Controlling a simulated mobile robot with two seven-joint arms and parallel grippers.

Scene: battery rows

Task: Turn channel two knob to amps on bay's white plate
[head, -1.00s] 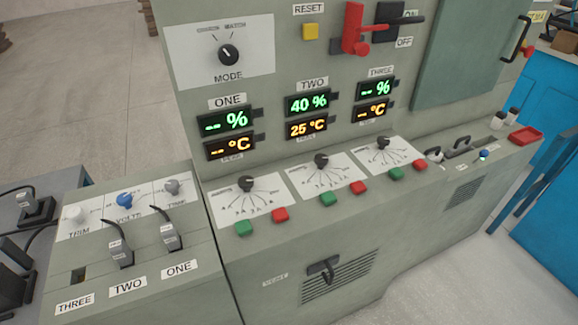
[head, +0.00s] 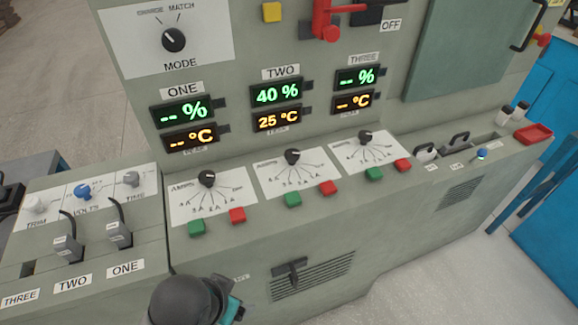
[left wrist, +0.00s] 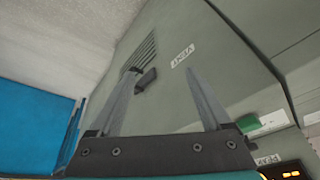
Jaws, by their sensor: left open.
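The channel two knob (head: 292,157) is black and sits at the top of the middle white plate (head: 315,180) on the sloped panel, under the TWO displays. Fine markings fan out below it; I cannot read them surely. My left arm's dark wrist with a teal part shows at the bottom of the head view, below the channel one plate; its fingertips are out of that frame. In the left wrist view my left gripper (left wrist: 162,72) is open, its two grey fingers apart with nothing between them. It faces the console's lower front, and the knob is not seen there.
Similar black knobs sit on the plates left (head: 207,179) and right (head: 365,137). Green (head: 292,199) and red (head: 329,187) buttons lie below the middle plate. A black handle (head: 290,270) projects from the vented front.

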